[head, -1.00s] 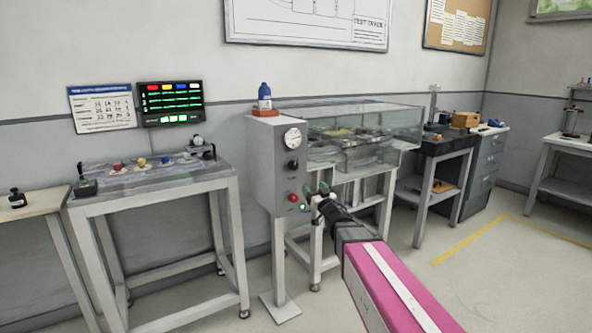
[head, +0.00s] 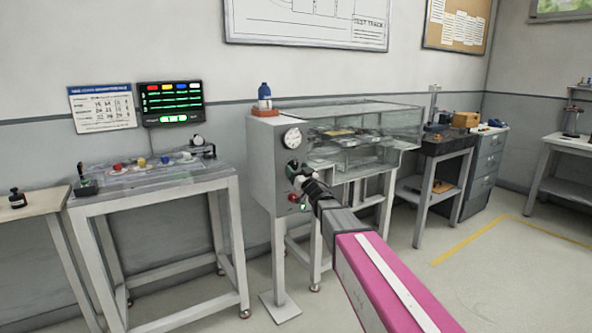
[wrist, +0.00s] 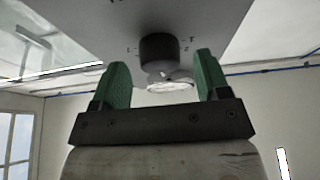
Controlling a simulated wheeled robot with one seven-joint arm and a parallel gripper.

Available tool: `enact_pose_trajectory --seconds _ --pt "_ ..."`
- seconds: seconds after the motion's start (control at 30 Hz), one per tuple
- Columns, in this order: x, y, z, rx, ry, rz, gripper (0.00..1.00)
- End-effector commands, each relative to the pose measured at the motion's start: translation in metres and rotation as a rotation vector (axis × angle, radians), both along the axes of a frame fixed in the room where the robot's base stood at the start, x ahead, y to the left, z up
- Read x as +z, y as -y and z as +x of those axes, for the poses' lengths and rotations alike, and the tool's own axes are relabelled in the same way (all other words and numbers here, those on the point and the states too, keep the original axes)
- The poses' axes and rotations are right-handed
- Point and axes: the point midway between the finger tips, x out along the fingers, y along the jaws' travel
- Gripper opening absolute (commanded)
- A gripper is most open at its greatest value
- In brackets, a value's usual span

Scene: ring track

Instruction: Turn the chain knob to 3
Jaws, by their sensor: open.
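The chain knob is a dark round knob (wrist: 159,52) on the face of a grey control box (head: 263,165). In the wrist view it lies between and just beyond the two green fingertips of my gripper (wrist: 160,75). The fingers are apart, with a gap on each side of the knob. Small marks surround the knob, too small to read.
A glass tank (head: 365,130) stands on a frame right of the box. A table with coloured knobs (head: 150,172) is at left. A lit screen (head: 171,103) hangs on the wall. Open floor lies at right.

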Motion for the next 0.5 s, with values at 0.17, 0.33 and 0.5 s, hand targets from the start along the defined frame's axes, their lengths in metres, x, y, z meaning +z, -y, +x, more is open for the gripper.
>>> enact_pose_trajectory --seconds 0.17,0.33,0.5 --pt "0.0031 -0.005 0.0067 0.0 0.0 0.0 0.69" --pt "0.0031 -0.0047 0.0062 0.0 0.0 0.0 0.69" --pt "0.0031 -0.0046 0.0062 0.0 0.0 0.0 0.2"
